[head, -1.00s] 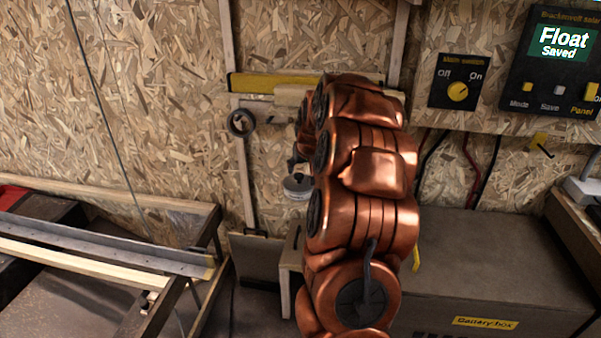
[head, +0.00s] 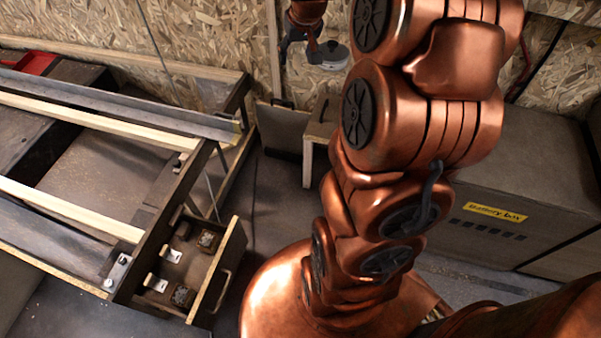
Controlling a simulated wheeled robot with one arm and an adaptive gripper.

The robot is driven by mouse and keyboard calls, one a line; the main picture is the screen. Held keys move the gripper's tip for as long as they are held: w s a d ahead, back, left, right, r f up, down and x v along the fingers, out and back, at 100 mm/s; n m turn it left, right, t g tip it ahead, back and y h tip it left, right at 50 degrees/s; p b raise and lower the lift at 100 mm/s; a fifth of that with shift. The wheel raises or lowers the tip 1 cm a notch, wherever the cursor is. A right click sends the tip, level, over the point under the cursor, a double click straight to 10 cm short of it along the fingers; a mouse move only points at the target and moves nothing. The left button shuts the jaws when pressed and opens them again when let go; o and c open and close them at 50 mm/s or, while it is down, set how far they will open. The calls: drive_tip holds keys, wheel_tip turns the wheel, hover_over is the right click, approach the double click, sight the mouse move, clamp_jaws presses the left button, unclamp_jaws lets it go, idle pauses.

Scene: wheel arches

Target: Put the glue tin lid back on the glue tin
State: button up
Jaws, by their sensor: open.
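My gripper (head: 300,42) is small and far off at the top of the head view, in front of the chipboard wall. Its dark fingers are open and point downward. My copper arm hides much of the area to the right. I cannot make out a second tin part.
A small wooden stool (head: 321,117) stands below the gripper, partly behind my arm. An open drawer (head: 232,262) with small blocks and pale fittings juts from the frame (head: 172,185) at left. A battery box (head: 520,190) stands at right. Some floor is bare between drawer and stool.

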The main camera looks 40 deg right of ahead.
drive_tip(key=s+a+f+n+g+y, duration=0.1)
drive_tip(key=s+a+n+g, duration=0.1)
drive_tip(key=s+a, duration=0.8)
drive_tip(key=s+a+f+n+g, duration=0.1)
drive_tip(key=s+a+g, duration=0.2)
drive_tip(key=s+a, duration=0.75)
drive_tip(key=s+a+f+n+g, duration=0.1)
drive_tip(key=s+a, duration=0.2)
drive_tip(key=s, duration=0.7)
drive_tip(key=shift+s+f+g, duration=0.15)
drive_tip(key=shift+s+g, duration=0.15)
drive_tip(key=shift+s, duration=0.05)
drive_tip(key=s+p+v, duration=0.3)
drive_tip(key=p+v, duration=1)
drive_tip(key=shift+w+r+t, duration=0.4)
drive_tip(key=shift+w+r, duration=0.1)
drive_tip(key=shift+r, duration=0.2)
drive_tip(key=shift+c, duration=0.4)
